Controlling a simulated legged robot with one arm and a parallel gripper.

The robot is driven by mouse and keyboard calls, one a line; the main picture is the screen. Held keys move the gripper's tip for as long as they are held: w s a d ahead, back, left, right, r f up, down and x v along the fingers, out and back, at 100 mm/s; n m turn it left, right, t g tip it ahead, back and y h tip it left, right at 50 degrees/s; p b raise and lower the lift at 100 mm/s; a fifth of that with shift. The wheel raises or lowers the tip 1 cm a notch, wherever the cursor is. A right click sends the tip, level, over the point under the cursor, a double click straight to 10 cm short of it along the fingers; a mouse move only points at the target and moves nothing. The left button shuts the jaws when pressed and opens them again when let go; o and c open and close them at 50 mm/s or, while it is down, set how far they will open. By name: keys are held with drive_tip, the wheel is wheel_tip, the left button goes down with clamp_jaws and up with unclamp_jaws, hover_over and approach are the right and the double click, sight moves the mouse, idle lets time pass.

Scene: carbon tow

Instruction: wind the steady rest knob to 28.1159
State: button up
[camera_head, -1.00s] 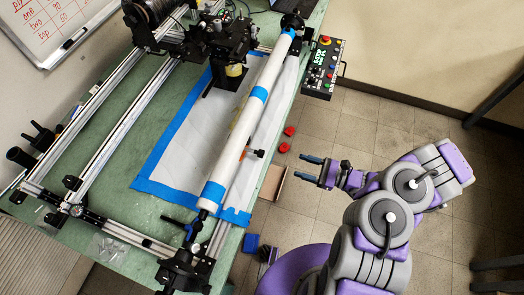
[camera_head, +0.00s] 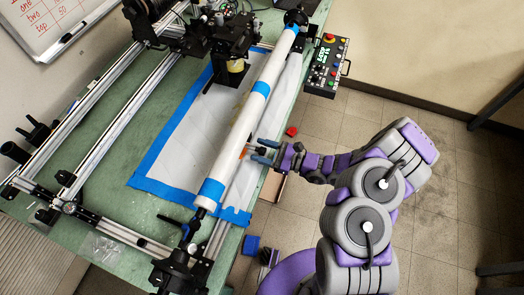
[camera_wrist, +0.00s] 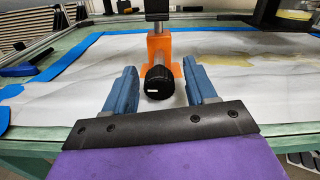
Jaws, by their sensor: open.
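The steady rest knob (camera_wrist: 159,82) is a black ribbed cylinder with a small white mark on its face. It sits at the front of the orange steady rest (camera_wrist: 158,46) in the wrist view. My gripper (camera_wrist: 160,88) is open, with a blue finger on each side of the knob and gaps between. I cannot tell whether the fingertips reach alongside it. In the head view my gripper (camera_head: 264,151) is at the right side of the long white tube (camera_head: 238,137); the orange rest (camera_head: 244,151) shows only as a small patch there.
The green bench (camera_head: 108,141) carries rails and a white sheet edged with blue tape (camera_head: 152,188). A control panel (camera_head: 325,65) is on the bench's right edge. A red object (camera_head: 291,131) and a blue block (camera_head: 251,244) lie to the right of the bench.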

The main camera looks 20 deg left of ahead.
drive_tip(key=shift+c, duration=0.4)
clamp_jaws()
idle(0.4)
drive_tip(key=m+p, duration=0.1)
drive_tip(key=m, duration=0.4)
drive_tip(key=shift+m, duration=0.3)
drive_tip(key=m+p, duration=0.1)
drive_tip(key=m, duration=0.4)
drive_tip(key=shift+m, duration=0.4)
drive_tip(key=shift+o, duration=0.4)
unclamp_jaws()
